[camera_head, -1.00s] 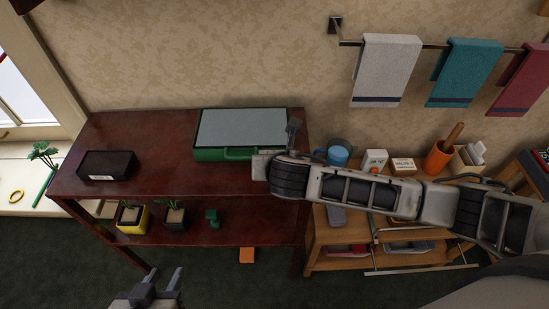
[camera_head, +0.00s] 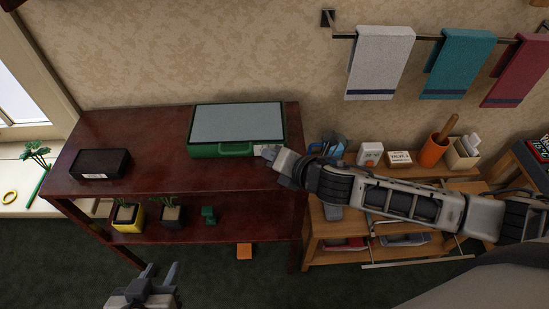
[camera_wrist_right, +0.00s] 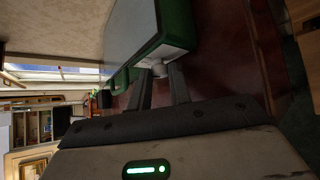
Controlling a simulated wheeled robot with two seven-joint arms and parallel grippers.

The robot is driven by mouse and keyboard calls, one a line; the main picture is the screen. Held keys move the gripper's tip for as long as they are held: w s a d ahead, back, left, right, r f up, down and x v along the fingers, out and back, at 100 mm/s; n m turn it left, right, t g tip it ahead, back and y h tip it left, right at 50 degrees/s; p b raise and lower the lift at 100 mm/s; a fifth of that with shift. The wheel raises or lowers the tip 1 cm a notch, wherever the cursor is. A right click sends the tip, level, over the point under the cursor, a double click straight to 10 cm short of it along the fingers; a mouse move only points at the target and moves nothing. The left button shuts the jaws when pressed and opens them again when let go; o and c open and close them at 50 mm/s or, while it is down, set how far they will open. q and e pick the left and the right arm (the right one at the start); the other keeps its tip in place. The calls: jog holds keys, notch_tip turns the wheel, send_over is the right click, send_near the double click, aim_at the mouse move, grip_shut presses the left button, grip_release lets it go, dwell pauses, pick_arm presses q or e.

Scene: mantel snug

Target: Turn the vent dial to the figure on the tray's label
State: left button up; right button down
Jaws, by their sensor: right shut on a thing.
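A green case with a pale glassy lid (camera_head: 238,122) stands on the dark red shelf unit. A black tray (camera_head: 100,163) with a small white label (camera_head: 96,176) sits at the left of the same top; its figure is too small to read. My right gripper (camera_head: 270,153) is at the case's front right corner. In the right wrist view its fingers (camera_wrist_right: 160,82) are shut on a small pale knob (camera_wrist_right: 159,69), apparently the vent dial, on the case's end. The dial's marks and setting cannot be read. My left gripper (camera_head: 159,277) is open and empty, low at the front.
Potted plants (camera_head: 127,215) stand on the lower shelf, and an orange block (camera_head: 244,251) lies on the floor. At right, a wooden stand holds an orange pot (camera_head: 433,150) and small boxes (camera_head: 399,159). Towels hang above. The shelf top between tray and case is clear.

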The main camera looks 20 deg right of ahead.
dwell(0.3)
jog(key=c, duration=1.3)
grip_release()
